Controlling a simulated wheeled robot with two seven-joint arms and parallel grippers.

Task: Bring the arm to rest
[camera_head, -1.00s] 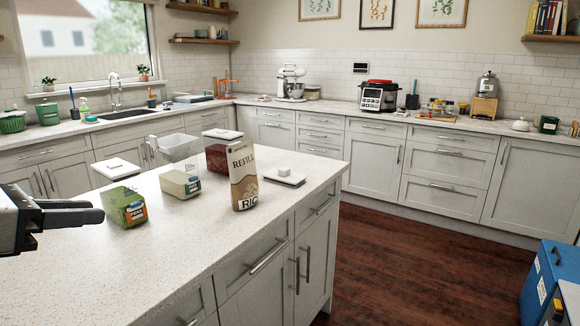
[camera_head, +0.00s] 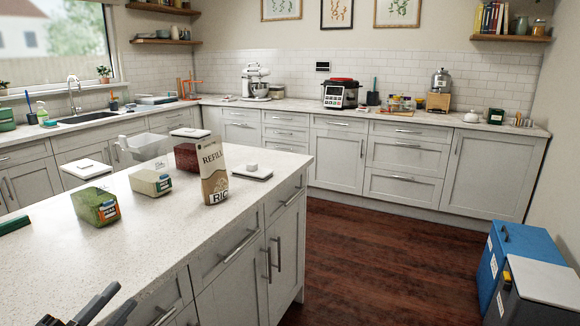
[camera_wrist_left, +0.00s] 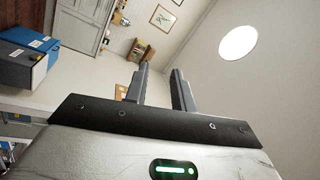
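My left gripper (camera_head: 112,302) shows at the bottom left of the head view, low beside the front edge of the island counter (camera_head: 150,235). In the left wrist view its two dark fingers (camera_wrist_left: 160,68) stand apart with nothing between them, and the wrist view is tilted toward the wall and ceiling. My right gripper is in neither view.
On the island stand a rice refill bag (camera_head: 212,172), a green-filled container (camera_head: 95,206), a pale container (camera_head: 150,182), a clear empty bin (camera_head: 145,147) and a white-topped scale (camera_head: 252,172). Blue (camera_head: 510,250) and grey bins stand at right. The wooden floor (camera_head: 350,260) between is clear.

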